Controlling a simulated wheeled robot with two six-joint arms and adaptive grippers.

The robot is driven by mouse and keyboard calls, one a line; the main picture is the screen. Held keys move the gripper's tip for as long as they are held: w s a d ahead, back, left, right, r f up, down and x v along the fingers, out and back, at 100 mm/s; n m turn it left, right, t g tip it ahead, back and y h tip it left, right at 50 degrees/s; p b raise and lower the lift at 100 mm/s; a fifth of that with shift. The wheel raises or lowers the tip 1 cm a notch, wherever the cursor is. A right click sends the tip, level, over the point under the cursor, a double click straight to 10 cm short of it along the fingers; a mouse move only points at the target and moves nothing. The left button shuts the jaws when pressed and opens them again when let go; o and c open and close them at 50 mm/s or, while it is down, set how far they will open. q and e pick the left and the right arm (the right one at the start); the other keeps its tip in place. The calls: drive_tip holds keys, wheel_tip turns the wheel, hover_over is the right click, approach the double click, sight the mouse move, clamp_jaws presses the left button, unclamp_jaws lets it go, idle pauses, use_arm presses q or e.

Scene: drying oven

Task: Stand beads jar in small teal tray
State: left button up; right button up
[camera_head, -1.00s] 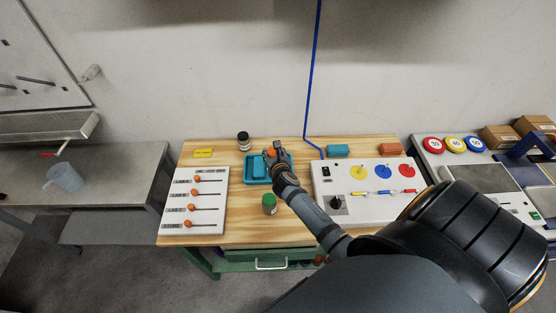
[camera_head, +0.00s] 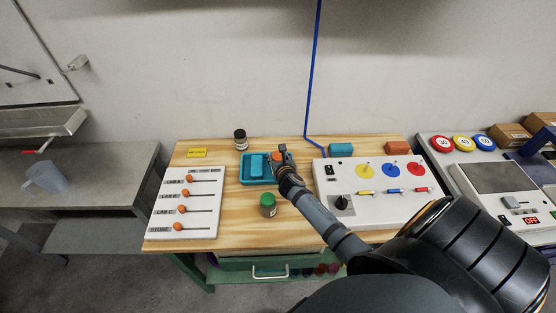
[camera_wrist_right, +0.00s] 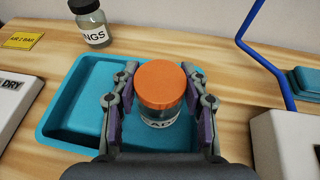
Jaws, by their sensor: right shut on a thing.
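The beads jar (camera_wrist_right: 160,95) is a clear jar with an orange lid and a partly readable label. My right gripper (camera_wrist_right: 160,112) is shut on it, one finger on each side. The jar is upright at the right part of the small teal tray (camera_wrist_right: 60,148). In the head view the tray (camera_head: 245,181) lies on the wooden table, with my right gripper (camera_head: 281,158) over its right end. I cannot tell if the jar's base touches the tray floor. My left gripper is not in view.
A dark-lidded jar (camera_head: 240,141) stands behind the tray and a green-lidded jar (camera_head: 268,205) in front. A white slider board (camera_head: 190,203) lies left. A white control panel (camera_head: 380,190) stands right. A teal block (camera_head: 340,149) lies behind the panel.

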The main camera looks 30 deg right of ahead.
drive_tip(key=shift+s+f, duration=0.1)
drive_tip(key=shift+f, duration=0.05)
drive_tip(key=o, duration=1.2)
drive_tip(key=shift+c, duration=0.2)
drive_tip(key=shift+r, duration=0.2)
drive_tip(key=v, duration=1.2)
drive_tip(key=shift+d+r, duration=0.1)
